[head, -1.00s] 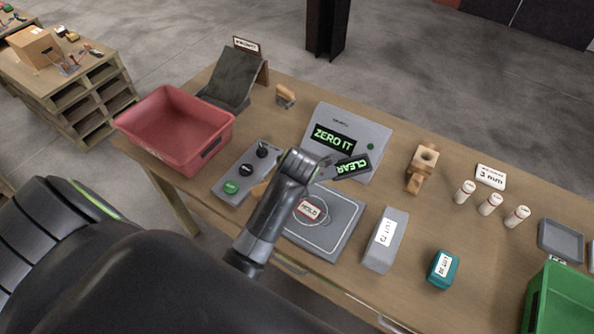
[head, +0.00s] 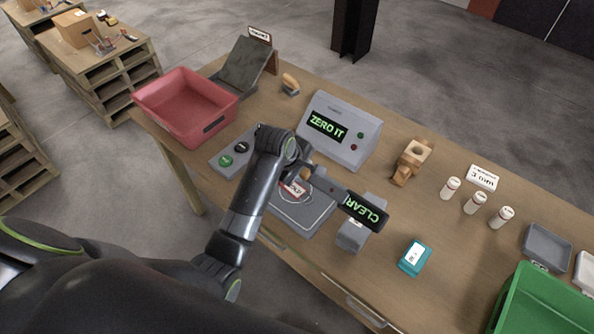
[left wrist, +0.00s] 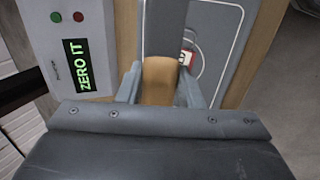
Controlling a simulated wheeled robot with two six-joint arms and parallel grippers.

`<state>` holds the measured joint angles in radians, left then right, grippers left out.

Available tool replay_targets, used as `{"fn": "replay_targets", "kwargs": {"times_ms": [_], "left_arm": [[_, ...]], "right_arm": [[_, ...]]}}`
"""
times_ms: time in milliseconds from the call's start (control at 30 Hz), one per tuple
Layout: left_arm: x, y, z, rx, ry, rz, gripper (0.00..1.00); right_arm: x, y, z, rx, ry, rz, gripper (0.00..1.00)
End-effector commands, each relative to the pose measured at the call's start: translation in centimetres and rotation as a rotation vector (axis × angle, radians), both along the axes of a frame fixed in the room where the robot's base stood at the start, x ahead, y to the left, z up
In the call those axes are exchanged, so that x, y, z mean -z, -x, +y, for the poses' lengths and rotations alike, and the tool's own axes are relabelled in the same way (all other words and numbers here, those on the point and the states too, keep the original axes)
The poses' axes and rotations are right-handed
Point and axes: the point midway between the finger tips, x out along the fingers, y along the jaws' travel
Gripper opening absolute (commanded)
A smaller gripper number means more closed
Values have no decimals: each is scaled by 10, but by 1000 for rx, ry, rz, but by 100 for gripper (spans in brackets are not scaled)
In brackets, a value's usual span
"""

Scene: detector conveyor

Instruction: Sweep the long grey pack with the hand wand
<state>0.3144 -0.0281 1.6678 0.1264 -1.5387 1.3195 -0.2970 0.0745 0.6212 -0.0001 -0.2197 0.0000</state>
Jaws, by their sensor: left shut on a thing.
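The hand wand (head: 335,189) is a dark bar with a wooden handle and a display reading CLEAR. My left gripper (head: 303,170) is shut on its handle; the left wrist view shows the wooden handle (left wrist: 160,82) between the fingers. The long grey pack (head: 349,239) lies on the table, right of the grey plate. The wand's display end is over the pack in the head view and hides part of it and its label. I cannot tell the gap between wand and pack. My right gripper is not in view.
A grey console (head: 345,145) reading ZERO IT stands behind the arm. The grey plate (head: 302,217) with a HOLD card lies below my gripper. A teal pack (head: 415,258), wooden stand (head: 410,162), several white cylinders (head: 475,203), red bin (head: 187,105) and green bin (head: 545,305) surround it.

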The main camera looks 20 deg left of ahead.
Motion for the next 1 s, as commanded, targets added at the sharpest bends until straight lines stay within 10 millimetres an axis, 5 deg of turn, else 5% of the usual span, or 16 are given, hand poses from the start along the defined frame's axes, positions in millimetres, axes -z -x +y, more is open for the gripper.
{"fn": "replay_targets", "kwargs": {"times_ms": [633,1000], "left_arm": [[50,1,0,-4,1,2,0],[51,-28,-10,-2,1,-3,0]], "right_arm": [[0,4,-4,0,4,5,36],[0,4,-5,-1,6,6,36]]}}
